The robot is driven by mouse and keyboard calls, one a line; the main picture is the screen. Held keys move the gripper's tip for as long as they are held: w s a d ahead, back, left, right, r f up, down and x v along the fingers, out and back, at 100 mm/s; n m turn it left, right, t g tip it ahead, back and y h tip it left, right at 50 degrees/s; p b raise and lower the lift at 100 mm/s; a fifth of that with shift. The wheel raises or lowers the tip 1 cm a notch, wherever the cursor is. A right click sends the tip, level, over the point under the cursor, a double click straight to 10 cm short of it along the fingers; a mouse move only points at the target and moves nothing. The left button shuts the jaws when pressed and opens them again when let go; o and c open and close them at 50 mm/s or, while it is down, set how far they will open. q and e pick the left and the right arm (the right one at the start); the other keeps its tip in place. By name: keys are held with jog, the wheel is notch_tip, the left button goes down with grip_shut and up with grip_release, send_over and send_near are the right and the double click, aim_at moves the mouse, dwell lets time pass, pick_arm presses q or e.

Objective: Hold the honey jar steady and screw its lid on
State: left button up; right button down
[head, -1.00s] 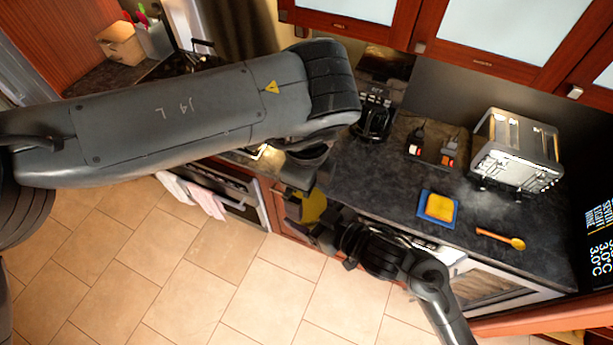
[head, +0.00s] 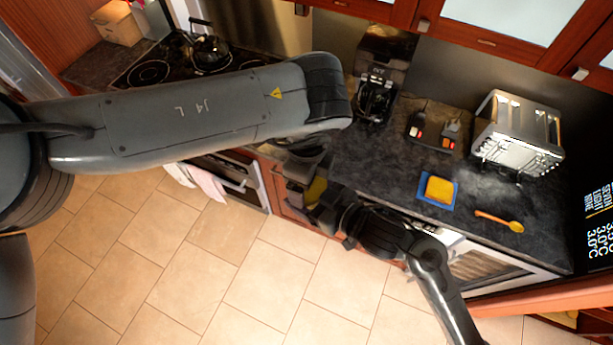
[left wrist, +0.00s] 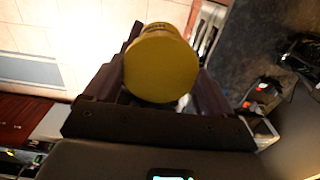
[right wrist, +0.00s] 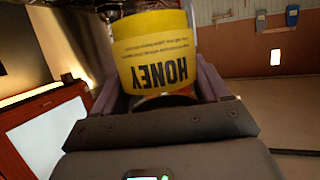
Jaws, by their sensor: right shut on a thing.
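The honey jar (right wrist: 160,45) has a yellow label reading HONEY, upside down in the right wrist view. My right gripper (right wrist: 160,85) is shut on it, one finger on each side. The round yellow lid (left wrist: 162,65) fills the middle of the left wrist view, seen from its top. My left gripper (left wrist: 160,75) has its fingers on both sides of the lid; whether they press on it is unclear. In the head view my left gripper (head: 305,185) and right gripper (head: 335,210) meet around a yellow patch of the jar (head: 316,190). The lid's seating is hidden.
The dark counter (head: 385,165) lies behind the grippers. It carries a coffee machine (head: 380,80), a toaster (head: 517,135), a yellow sponge on a blue base (head: 439,188) and a yellow spoon (head: 500,221). A kettle (head: 210,50) stands on the hob. The tiled floor in front is clear.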

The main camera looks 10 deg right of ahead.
pick_arm(q)
jog(key=c, duration=0.4)
jog(key=m, duration=0.4)
jog(key=shift+m, duration=0.3)
jog(key=m, duration=0.5)
jog(key=o, duration=1)
